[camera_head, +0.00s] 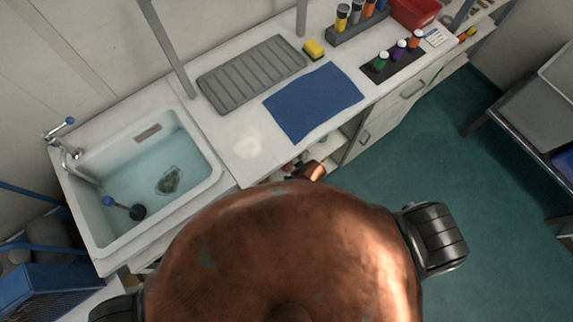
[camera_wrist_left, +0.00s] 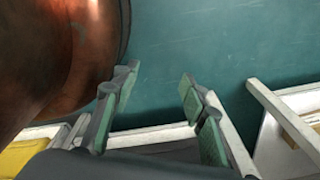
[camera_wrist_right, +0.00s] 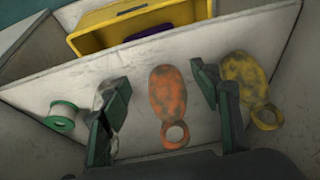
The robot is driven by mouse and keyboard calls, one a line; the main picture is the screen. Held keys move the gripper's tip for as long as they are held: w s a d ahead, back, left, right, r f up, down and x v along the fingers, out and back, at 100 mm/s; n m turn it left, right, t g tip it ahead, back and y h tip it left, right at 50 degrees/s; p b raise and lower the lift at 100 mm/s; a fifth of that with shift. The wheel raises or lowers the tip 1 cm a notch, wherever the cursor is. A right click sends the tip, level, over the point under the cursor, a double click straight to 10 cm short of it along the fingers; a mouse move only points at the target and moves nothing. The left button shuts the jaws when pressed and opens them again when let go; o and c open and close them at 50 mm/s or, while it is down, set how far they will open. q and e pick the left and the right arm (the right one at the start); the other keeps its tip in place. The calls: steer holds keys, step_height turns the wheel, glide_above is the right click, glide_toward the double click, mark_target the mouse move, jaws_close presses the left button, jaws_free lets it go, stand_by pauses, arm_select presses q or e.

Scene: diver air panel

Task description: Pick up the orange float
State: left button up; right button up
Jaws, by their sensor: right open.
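The orange float (camera_wrist_right: 167,93), worn and mottled with a ring at its near end, lies on a pale board or shelf in the right wrist view. My right gripper (camera_wrist_right: 161,84) is open, with one finger on each side of the float in the picture. I cannot tell how high the fingers are above it. My left gripper (camera_wrist_left: 158,80) is open and empty over the green floor in the left wrist view. The orange float and both grippers are out of sight in the head view.
A yellow float (camera_wrist_right: 246,85) lies right beside the right finger. A green spool-like piece (camera_wrist_right: 62,116) and a partly hidden pale item lie left. A yellow bin (camera_wrist_right: 137,22) stands behind. The head view shows a water-filled sink (camera_head: 216,168) and a blue mat (camera_head: 313,101).

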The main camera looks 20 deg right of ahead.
mark_target(290, 167)
steer(key=w, duration=0.1)
steer(key=w+a, duration=0.1)
steer(key=shift+w, duration=0.35)
steer(key=shift+w+f, duration=0.1)
steer(key=shift+w, duration=0.2)
steer(key=w, duration=0.1)
steer(key=w+a+b, duration=0.1)
steer(key=w, duration=0.1)
steer(key=w+a, duration=0.1)
steer(key=w, duration=0.1)
steer(key=shift+w+f+b, duration=0.1)
steer(key=shift+f+b, duration=0.2)
steer(key=shift+f, duration=0.25)
arm_select(q)
steer(key=shift+a+f, duration=0.15)
steer(key=shift+f, duration=0.75)
steer(key=shift+w, duration=0.1)
arm_select(e)
steer(key=shift+c, duration=0.3)
steer(key=shift+c, duration=0.7)
steer(key=c, duration=1)
arm_select(q)
steer(key=shift+w, duration=0.1)
arm_select(e)
steer(key=shift+c, duration=0.2)
